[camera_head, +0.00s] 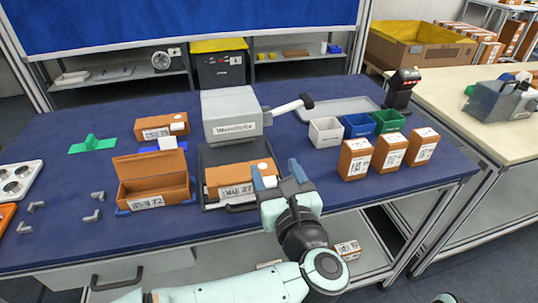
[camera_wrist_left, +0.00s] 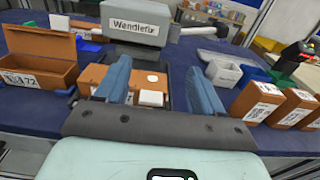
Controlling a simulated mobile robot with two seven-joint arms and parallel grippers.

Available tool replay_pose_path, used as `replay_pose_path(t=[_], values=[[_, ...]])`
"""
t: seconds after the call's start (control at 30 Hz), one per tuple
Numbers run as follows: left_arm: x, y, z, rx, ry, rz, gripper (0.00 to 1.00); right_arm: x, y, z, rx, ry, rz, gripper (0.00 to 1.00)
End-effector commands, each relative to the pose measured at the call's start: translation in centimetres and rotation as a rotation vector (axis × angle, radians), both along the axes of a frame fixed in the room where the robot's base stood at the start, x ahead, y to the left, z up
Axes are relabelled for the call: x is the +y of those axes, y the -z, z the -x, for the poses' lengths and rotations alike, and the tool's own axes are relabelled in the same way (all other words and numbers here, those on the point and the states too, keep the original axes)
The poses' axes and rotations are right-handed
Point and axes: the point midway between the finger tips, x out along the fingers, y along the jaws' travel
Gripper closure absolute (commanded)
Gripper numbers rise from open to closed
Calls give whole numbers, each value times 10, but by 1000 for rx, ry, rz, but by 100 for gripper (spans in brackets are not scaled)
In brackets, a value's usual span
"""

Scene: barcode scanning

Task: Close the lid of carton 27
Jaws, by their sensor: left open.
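Carton 27 (camera_head: 228,176) is a brown box on a dark plate under the grey Wendlefix machine. Its top looks flat, with the lid lying down or nearly down; I cannot tell whether it is fully shut. A white round spot shows on the top and a label on the front. It also shows in the left wrist view (camera_wrist_left: 124,78), partly hidden by a finger. My left gripper (camera_head: 277,171) is open, its blue fingers at the carton's right front end. In the left wrist view the fingers (camera_wrist_left: 158,72) stand apart; contact is unclear. My right gripper is not in view.
Open carton 72 (camera_head: 155,192) stands left with its lid raised. The Wendlefix machine (camera_head: 230,114) and its handle (camera_head: 288,106) rise behind. Several upright boxes (camera_head: 389,152) and white, blue and green bins (camera_head: 358,125) stand right.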

Motion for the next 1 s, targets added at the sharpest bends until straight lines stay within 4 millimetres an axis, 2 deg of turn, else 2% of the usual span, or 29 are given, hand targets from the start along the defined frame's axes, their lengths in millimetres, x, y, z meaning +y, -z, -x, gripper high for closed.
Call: replay_pose_path(t=[0.1,0.3,1.0], values=[[-8,0,23,2,3,-2,32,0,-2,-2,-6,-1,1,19],[-15,0,44,2,0,0,32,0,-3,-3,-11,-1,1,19],[-16,0,48,3,0,0,32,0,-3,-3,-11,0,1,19]])
